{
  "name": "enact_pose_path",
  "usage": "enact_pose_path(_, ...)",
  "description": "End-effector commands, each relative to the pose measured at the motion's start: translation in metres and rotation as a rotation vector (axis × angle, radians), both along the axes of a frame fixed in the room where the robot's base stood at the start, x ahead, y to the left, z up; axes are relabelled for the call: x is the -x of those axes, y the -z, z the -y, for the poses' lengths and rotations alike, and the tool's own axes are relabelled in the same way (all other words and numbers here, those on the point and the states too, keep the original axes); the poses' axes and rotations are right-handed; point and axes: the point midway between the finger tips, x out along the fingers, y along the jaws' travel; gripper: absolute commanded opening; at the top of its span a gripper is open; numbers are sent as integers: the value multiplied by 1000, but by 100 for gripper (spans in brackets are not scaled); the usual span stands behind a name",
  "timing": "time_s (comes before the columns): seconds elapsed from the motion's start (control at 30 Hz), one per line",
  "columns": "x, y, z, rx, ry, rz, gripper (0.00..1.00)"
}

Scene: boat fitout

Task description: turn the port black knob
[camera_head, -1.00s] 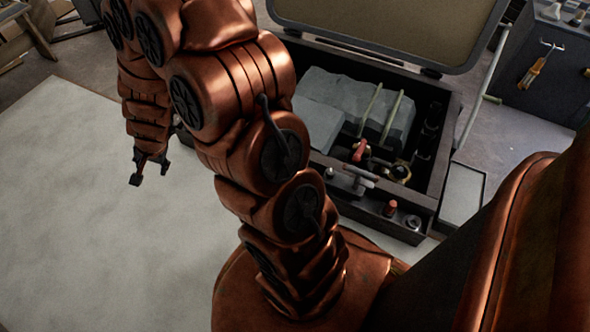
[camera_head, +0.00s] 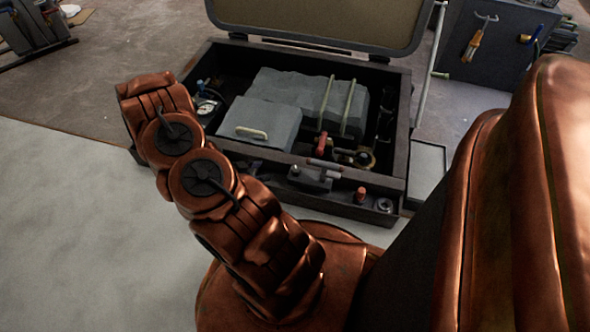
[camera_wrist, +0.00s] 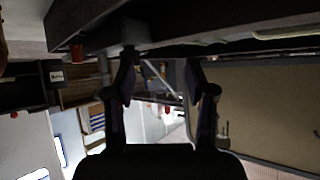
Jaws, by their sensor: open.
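The open dark box (camera_head: 401,172) stands beyond my arm in the head view. On its front ledge a small dark knob with a pale top (camera_head: 294,171) sits at the left, beside a lever fitting (camera_head: 318,178). An orange-red knob (camera_head: 361,194) and a dark round fitting with a pale ring (camera_head: 384,205) sit to the right. I cannot tell which part is the port black knob. My gripper (camera_wrist: 160,66) shows only in the wrist view, open and empty, with the dark box edge close above its fingers. It is out of sight in the head view.
The raised tan lid (camera_wrist: 270,110) fills the right of the wrist view. Inside the box are grey blocks (camera_head: 262,122), a red handle (camera_head: 321,143) and a gauge (camera_head: 206,106). A tool cabinet (camera_head: 490,45) stands at the back right. The pale floor area (camera_head: 70,220) at left is clear.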

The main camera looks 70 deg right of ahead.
Motion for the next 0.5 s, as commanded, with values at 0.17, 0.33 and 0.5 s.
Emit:
enact_pose_path(0.17,47,-5,8,94,79,-108,55)
enact_pose_path(0.33,62,-6,11,119,102,-141,55)
enact_pose_path(0.5,68,-1,20,120,101,-142,55)
